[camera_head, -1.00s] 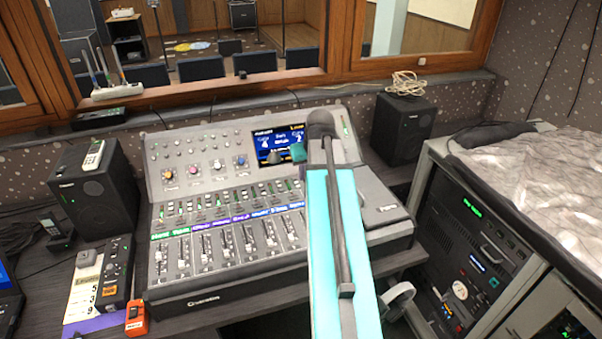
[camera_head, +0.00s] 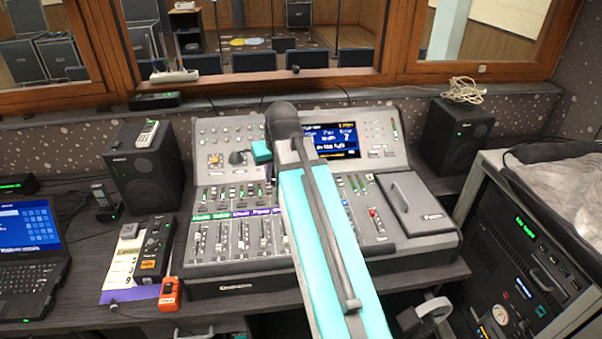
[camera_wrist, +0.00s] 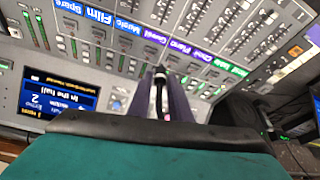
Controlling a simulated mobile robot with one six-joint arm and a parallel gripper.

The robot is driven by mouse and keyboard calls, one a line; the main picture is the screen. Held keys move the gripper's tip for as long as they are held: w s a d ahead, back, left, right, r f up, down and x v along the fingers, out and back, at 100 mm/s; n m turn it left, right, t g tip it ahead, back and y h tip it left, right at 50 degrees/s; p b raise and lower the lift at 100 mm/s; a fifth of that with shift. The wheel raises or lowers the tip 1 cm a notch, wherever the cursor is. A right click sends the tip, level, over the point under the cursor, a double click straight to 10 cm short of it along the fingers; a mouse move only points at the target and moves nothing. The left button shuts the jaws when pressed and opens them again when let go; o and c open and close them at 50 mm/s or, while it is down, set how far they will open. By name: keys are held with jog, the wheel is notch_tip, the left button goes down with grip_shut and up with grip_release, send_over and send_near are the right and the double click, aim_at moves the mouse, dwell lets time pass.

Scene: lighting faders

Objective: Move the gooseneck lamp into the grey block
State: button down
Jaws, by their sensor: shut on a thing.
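My gripper (camera_wrist: 161,78) is shut on a slim dark piece (camera_wrist: 159,92), which I take to be the gooseneck lamp, seen end-on and mostly hidden between the dark fingers in the wrist view. My arm hides much of the console's middle, and the lamp cannot be made out there. I cannot identify the grey block for sure in either view.
The mixing console (camera_head: 236,287) fills the desk's middle, with faders and knobs under the gripper. Its screen (camera_head: 336,141) stands right of my arm. Speakers (camera_head: 147,166) and (camera_head: 457,138) flank it. A laptop (camera_head: 30,235) and an orange device (camera_head: 169,294) are at left.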

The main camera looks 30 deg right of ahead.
jog(key=a+r+n+b, duration=0.1)
jog(key=a, duration=1.5)
jog(key=shift+a+r+n+y, duration=0.15)
jog(key=shift+r+n+y, duration=0.15)
jog(key=shift+r+n, duration=0.1)
